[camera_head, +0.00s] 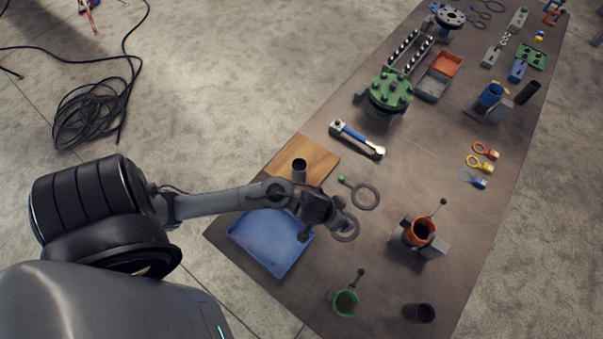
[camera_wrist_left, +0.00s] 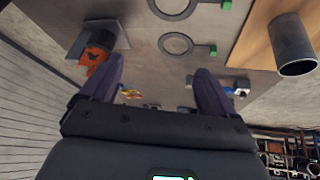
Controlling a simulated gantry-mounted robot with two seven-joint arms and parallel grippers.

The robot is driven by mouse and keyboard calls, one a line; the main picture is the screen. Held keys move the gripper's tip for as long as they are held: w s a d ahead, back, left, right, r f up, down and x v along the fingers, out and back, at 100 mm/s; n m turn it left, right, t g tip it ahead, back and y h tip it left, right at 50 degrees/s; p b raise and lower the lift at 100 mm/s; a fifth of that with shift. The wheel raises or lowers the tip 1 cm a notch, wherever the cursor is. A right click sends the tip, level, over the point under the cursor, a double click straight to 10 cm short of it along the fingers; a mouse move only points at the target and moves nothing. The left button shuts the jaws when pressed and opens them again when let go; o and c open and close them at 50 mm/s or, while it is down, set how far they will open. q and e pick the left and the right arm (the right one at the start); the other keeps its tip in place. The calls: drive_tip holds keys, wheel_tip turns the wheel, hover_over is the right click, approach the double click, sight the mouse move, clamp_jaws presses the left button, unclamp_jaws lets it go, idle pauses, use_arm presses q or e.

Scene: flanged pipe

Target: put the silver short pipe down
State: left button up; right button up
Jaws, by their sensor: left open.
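The silver short pipe (camera_head: 299,171) stands upright on the wooden board (camera_head: 322,163), with its open end up. In the left wrist view the pipe (camera_wrist_left: 294,52) is at the right edge, on the board (camera_wrist_left: 255,38). My left gripper (camera_head: 318,220) is over the edge of the blue tray, apart from the pipe and on the near side of it. In the left wrist view its two fingers (camera_wrist_left: 158,75) are spread with nothing between them. My right gripper is not in view.
The blue tray (camera_head: 268,246) lies below my left arm. Ring gaskets (camera_head: 364,196) lie beside the board. An orange-collared holder (camera_head: 420,233), a green-ringed one (camera_head: 345,302) and a dark pipe (camera_head: 420,313) stand to the right.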

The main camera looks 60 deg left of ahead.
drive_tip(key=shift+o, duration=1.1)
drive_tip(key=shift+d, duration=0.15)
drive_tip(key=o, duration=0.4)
use_arm(q)
drive_tip(key=s+a+r+m+g, duration=0.1)
drive_tip(key=s+r+m+g, duration=0.1)
drive_tip(key=s+r, duration=0.4)
drive_tip(key=s+m, duration=0.1)
drive_tip(key=s, duration=0.4)
drive_tip(key=shift+a+r+y, duration=0.3)
drive_tip(key=shift+a+r, duration=0.05)
drive_tip(key=shift+r, duration=0.05)
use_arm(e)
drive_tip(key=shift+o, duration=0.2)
use_arm(q)
drive_tip(key=shift+s, duration=0.1)
